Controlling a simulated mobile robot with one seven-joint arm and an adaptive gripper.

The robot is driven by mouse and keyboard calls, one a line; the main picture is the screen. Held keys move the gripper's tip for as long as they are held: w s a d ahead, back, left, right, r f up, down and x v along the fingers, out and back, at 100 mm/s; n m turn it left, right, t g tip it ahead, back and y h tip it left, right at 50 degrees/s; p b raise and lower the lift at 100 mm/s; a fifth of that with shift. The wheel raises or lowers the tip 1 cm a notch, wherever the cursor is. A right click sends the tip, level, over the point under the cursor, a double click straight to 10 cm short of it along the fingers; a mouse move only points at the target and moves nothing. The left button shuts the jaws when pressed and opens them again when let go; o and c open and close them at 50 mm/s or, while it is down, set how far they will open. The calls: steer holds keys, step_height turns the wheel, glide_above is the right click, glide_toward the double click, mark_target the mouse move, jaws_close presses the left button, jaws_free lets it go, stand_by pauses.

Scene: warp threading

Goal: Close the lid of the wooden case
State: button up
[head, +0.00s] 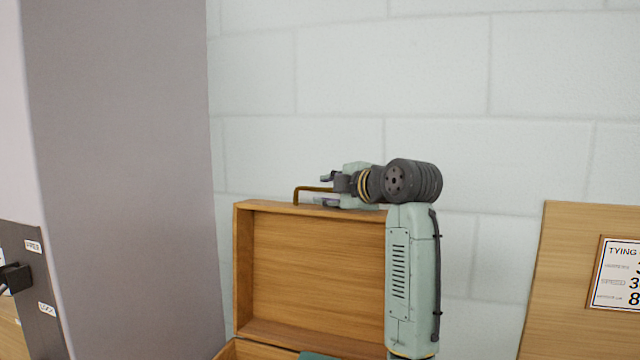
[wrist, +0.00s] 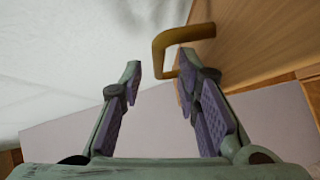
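The wooden case stands in the lower middle of the head view with its lid (head: 310,270) raised upright. A brass handle (head: 301,190) sticks up from the lid's top edge. In the wrist view the handle (wrist: 178,42) shows as a bent bar on the wooden lid (wrist: 265,40). My gripper (head: 325,190) is at the height of the lid's top edge, close to the handle. My arm hides the lid's right part.
A tall grey column (head: 120,160) stands at the left, with a dark labelled panel (head: 35,285) at its foot. A wooden board with a sign (head: 620,275) stands at the right.

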mark_target(322, 190)
steer(key=shift+p+x, duration=0.5)
steer(key=shift+x, duration=1.4)
steer(key=shift+c, duration=0.5)
jaws_close()
